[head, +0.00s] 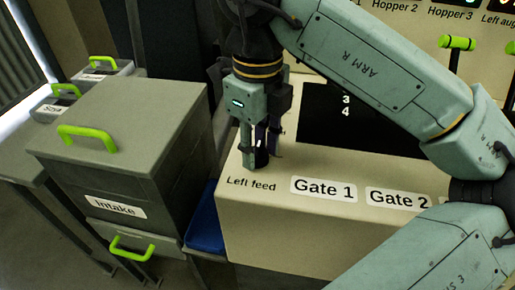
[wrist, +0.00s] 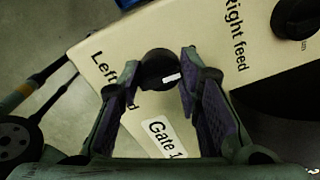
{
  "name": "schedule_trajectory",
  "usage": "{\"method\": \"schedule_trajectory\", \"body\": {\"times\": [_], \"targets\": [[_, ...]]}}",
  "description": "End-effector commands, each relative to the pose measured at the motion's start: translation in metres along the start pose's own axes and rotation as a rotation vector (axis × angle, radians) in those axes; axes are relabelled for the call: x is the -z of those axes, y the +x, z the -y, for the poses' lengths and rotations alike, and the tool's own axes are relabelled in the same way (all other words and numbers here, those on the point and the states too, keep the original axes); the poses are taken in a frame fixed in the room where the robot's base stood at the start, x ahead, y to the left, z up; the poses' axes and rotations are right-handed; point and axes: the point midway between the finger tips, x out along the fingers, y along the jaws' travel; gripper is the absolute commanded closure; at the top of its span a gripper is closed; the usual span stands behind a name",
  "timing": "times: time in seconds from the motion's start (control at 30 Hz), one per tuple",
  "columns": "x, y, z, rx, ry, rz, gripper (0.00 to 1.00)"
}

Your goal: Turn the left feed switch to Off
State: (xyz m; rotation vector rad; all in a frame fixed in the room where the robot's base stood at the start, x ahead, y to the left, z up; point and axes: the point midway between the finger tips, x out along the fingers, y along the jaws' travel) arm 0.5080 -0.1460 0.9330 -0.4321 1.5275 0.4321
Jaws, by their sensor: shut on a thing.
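The left feed switch is a round black knob (wrist: 157,66) with a white pointer mark, on the beige panel beside the label "Left feed" (head: 250,184). In the wrist view it sits between the two fingertips of my gripper (wrist: 160,76), and the white mark points toward the right finger. In the head view my gripper (head: 262,153) reaches down to the panel just above that label, and its fingers hide most of the knob. My gripper is shut on the knob. No Off or On marking can be read.
A second black knob (wrist: 294,18) sits near the "Right feed" label. "Gate 1" (head: 323,190) and "Gate 2" (head: 398,197) labels line the panel's front. A grey Intake box (head: 125,120) with green handles stands left, near a blue bin (head: 204,222). A dark screen (head: 375,125) lies behind.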

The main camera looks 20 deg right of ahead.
Motion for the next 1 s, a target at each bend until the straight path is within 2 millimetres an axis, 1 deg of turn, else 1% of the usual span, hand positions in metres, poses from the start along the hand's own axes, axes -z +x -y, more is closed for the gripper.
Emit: {"method": "schedule_trajectory", "body": {"times": [0.2, 0.63, 0.67, 0.93, 1.0], "targets": [[-0.0001, 0.0001, 0.0005, 0.001, -0.041, 0.000, 0.96], [0.0000, -0.0003, 0.0006, 0.002, -0.048, 0.000, 0.96], [0.0000, -0.0004, 0.0006, 0.002, -0.048, 0.000, 0.66], [-0.0001, -0.0002, 0.0003, 0.001, -0.048, 0.000, 0.48], [-0.0001, -0.0002, 0.0002, 0.001, -0.047, 0.000, 0.47]]}}
